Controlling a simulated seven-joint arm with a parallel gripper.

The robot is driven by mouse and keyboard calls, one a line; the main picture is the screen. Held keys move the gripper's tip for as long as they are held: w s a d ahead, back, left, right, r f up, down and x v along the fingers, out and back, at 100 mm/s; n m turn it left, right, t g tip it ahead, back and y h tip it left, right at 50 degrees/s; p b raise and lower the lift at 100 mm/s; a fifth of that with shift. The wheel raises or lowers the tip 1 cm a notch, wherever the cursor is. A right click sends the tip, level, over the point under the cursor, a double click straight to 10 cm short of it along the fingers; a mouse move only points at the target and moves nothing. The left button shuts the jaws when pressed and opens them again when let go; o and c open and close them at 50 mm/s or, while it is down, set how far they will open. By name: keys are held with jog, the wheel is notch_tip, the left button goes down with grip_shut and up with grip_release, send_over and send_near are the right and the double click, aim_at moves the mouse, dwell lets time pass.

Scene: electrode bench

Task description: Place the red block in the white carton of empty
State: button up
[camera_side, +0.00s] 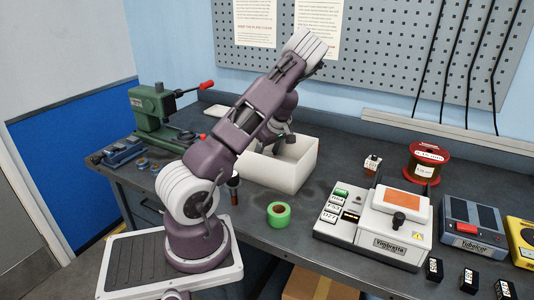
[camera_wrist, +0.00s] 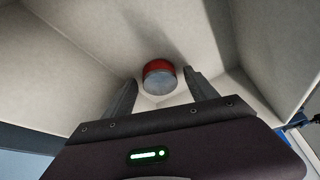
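The white carton (camera_side: 268,174) stands open on the bench, below my forearm in the side view. In the wrist view its pale walls (camera_wrist: 255,35) surround my gripper. My gripper (camera_wrist: 161,77) has its two fingers spread apart. In the side view my gripper (camera_side: 281,147) reaches down into the carton's opening. A round thing (camera_wrist: 160,75) with a red side and a grey face shows in the carton, between and beyond the fingertips. I cannot tell whether it touches a finger. No plain red block shows in the side view; the carton's floor is hidden there.
A green tape roll (camera_side: 280,214) lies in front of the carton. A white instrument (camera_side: 375,226), a red wire spool (camera_side: 427,163) and a grey device (camera_side: 473,227) stand to the right. A green machine (camera_side: 158,110) stands at the left. Bare bench lies around the tape.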

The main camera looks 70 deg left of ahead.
jog(key=v, duration=1.2)
jog(key=d+r+m+t+h, duration=0.2)
jog(key=d+r+m, duration=0.15)
jog(key=d, duration=0.55)
jog(key=d+r+m+t+h, duration=0.1)
jog(key=d+r+m, duration=0.25)
jog(key=d, duration=0.55)
jog(key=d+r+m+t+h, duration=0.2)
jog(key=d+r+m, duration=0.15)
jog(key=d, duration=0.45)
jog(key=s+d+r+m+t, duration=0.2)
jog(key=s+d+m, duration=1)
jog(key=s+d, duration=0.1)
jog(key=shift+d+y, duration=0.25)
jog(key=shift+y, duration=0.15)
